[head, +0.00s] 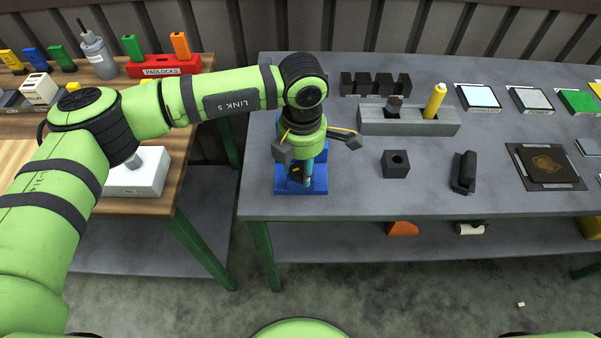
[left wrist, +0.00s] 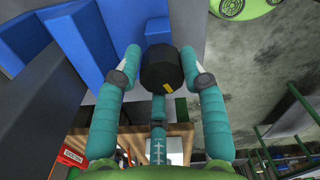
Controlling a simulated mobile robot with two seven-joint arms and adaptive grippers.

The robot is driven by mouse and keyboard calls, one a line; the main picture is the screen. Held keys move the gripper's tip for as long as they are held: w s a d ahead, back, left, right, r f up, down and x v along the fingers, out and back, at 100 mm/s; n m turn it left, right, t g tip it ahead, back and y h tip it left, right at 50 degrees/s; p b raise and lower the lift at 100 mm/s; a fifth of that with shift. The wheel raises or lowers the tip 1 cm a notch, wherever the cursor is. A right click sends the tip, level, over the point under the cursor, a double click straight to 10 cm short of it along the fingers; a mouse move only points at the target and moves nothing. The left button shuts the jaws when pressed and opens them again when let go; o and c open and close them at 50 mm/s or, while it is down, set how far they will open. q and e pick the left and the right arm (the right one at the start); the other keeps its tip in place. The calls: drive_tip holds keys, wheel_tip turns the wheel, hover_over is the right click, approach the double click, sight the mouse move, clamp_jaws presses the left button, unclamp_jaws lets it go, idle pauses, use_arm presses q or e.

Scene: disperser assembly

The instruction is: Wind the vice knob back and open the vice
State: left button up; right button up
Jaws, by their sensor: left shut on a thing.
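The blue vice (head: 319,184) stands near the left front edge of the grey table, partly hidden under my left wrist and gripper (head: 308,172). Its blue body also fills the upper left of the left wrist view (left wrist: 78,38). The vice knob (left wrist: 160,70) is black with a yellow mark and shows in the left wrist view between the fingers of my left gripper (left wrist: 161,62). The gripper is shut on the knob, one teal finger on each side. How far apart the vice jaws stand is hidden. My right gripper is not in view.
On the grey table (head: 350,203), a grey holder block (head: 440,120) with a yellow cylinder (head: 434,100) stands behind. A black block with a hole (head: 395,164) and a dark part (head: 463,172) lie to the right. A wooden bench (head: 185,150) is at left, across a gap.

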sight(302, 165)
use_arm(q)
drive_tip(key=n+b, duration=0.8)
drive_tip(key=shift+d+f+b, duration=0.15)
drive_tip(key=shift+f+b, duration=0.05)
drive_tip(key=shift+b, duration=0.1)
drive_tip(key=shift+r+n+b, duration=0.2)
drive_tip(key=shift+n+b, duration=0.95)
drive_tip(key=shift+n, duration=0.35)
drive_tip(key=shift+w, duration=0.1)
drive_tip(key=shift+r+n, duration=0.2)
drive_tip(key=shift+n, duration=0.2)
drive_tip(key=o, duration=1.1)
drive_tip(key=shift+w, duration=0.1)
drive_tip(key=shift+f, duration=0.15)
wheel_tip(302, 165, up, 12)
